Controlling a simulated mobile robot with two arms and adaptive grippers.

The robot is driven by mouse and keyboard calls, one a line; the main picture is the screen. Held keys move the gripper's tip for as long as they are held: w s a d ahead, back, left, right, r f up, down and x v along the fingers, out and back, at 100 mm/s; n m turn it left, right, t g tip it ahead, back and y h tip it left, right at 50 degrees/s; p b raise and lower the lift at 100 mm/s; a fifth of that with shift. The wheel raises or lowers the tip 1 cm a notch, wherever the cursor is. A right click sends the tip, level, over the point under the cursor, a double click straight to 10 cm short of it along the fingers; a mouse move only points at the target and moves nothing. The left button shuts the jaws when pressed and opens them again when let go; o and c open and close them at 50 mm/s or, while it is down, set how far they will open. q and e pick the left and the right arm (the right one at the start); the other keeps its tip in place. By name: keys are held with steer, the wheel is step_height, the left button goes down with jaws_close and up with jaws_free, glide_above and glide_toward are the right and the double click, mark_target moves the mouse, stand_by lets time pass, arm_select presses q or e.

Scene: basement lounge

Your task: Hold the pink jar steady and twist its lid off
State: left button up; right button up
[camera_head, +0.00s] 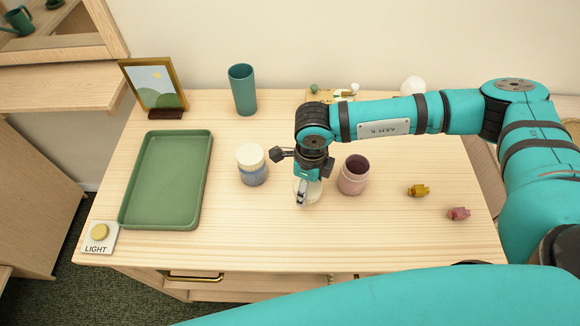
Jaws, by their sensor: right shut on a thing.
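The pink jar (352,178) stands upright on the wooden table, right of centre, with its dark open mouth showing and no lid on it. My right gripper (307,193) points down just left of the jar, apart from it. It is shut on a pale, cream-white round lid (314,193), partly hidden by the fingers. I cannot tell whether the lid touches the tabletop. My left gripper is not in view.
A blue jar with a white lid (252,166) stands left of my right gripper. A green tray (206,170), a picture frame (153,86), a teal cup (243,90) and a light button (99,234) are farther left. Yellow (418,190) and pink (459,213) small pieces lie right. The front middle is clear.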

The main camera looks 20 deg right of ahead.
steer(key=p, duration=0.2)
glide_above(290, 180)
steer(key=shift+f, duration=0.4)
step_height(290, 180, down, 3)
steer(key=shift+r+p, duration=0.1)
steer(key=shift+p, duration=0.4)
steer(key=shift+f, duration=0.3)
steer(key=shift+f, duration=0.1)
steer(key=shift+f+b, duration=0.15)
steer(key=shift+b, duration=0.15)
steer(key=o, duration=1.3)
